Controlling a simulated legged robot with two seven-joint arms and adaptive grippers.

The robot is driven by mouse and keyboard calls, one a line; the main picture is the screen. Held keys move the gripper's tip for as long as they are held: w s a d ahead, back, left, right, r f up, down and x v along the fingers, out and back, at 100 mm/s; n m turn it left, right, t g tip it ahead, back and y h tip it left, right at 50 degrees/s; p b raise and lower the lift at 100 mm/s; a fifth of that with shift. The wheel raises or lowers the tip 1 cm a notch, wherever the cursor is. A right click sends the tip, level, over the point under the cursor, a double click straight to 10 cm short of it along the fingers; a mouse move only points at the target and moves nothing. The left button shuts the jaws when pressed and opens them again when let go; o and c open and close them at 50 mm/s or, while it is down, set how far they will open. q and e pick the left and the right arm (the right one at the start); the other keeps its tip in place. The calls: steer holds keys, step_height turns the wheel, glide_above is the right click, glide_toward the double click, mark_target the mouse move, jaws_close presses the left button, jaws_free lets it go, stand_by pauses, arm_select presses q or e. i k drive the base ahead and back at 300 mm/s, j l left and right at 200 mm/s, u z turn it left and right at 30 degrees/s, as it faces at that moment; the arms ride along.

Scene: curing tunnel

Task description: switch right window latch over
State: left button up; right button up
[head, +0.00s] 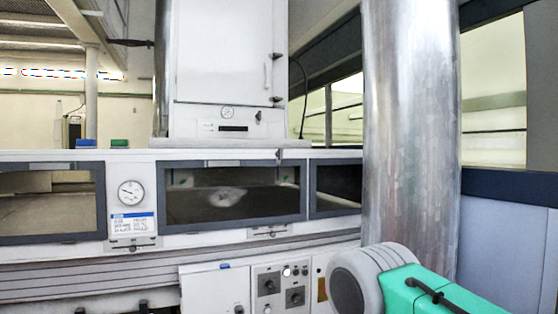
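The tunnel front has a row of dark-framed windows: a left window (48,238), a middle window (232,220) and a right window (336,211), partly hidden behind a metal pillar. A small latch-like fitting (279,154) sits on the top edge near the upper right corner of the middle window. A low fitting (268,232) is below that window, and a similar one (132,244) is below the gauge. I cannot tell which part is the right window latch or how it is set. Neither of my grippers is in view.
A wide shiny metal pillar (410,130) stands at right, in front of the tunnel. A control panel (281,287), a round gauge (130,193) and a white cabinet (222,60) are also on the tunnel.

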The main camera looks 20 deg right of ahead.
mark_target(279, 153)
steer(key=i+z, duration=0.25)
steer(key=z, duration=0.2)
steer(key=i+j+z, duration=0.1)
steer(key=i+z, duration=0.15)
steer(key=z, duration=0.2)
